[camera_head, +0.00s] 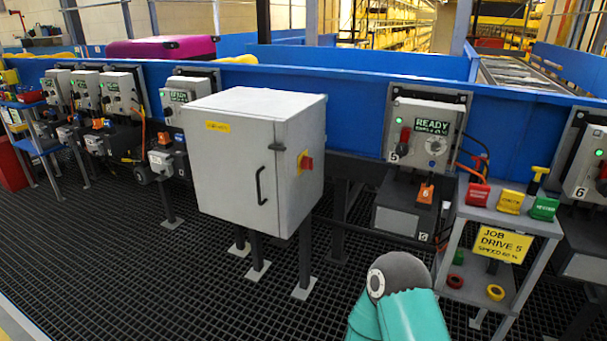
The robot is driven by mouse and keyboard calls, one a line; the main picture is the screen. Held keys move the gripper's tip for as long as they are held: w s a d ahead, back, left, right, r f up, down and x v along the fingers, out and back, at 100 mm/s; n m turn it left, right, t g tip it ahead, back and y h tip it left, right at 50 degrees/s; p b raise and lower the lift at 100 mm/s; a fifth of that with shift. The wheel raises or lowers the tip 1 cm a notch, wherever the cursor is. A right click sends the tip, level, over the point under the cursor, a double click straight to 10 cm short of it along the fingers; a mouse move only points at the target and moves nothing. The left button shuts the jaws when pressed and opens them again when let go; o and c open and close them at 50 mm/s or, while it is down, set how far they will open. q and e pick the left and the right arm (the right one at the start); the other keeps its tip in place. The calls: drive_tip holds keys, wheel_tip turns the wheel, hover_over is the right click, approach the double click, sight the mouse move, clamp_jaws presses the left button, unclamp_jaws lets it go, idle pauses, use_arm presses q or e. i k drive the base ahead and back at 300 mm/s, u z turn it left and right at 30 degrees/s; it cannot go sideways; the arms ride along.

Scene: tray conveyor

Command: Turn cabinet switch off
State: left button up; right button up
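A light grey cabinet (228,165) stands on short legs in the middle of the view, with its door shut. A black handle (261,186) is on the door, and a yellow label (217,126) is near its top left. The cabinet switch (306,162), a red knob on a yellow plate, is on the cabinet's right side face. The knob's exact setting is too small to tell. A teal and dark grey link of my arm shows at the bottom, in front of and to the right of the cabinet. Neither of my grippers is in view.
A drive unit (431,125) marked 5 with a READY display is right of the cabinet. A grey stand (455,245) with red, yellow and green blocks is in front of it. A blue conveyor wall (350,80) runs behind. Dark grating (130,265) in front of the cabinet is clear.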

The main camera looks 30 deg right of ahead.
sight(306, 162)
drive_tip(key=z, duration=0.15)
drive_tip(key=i, duration=0.9)
drive_tip(key=u, duration=0.05)
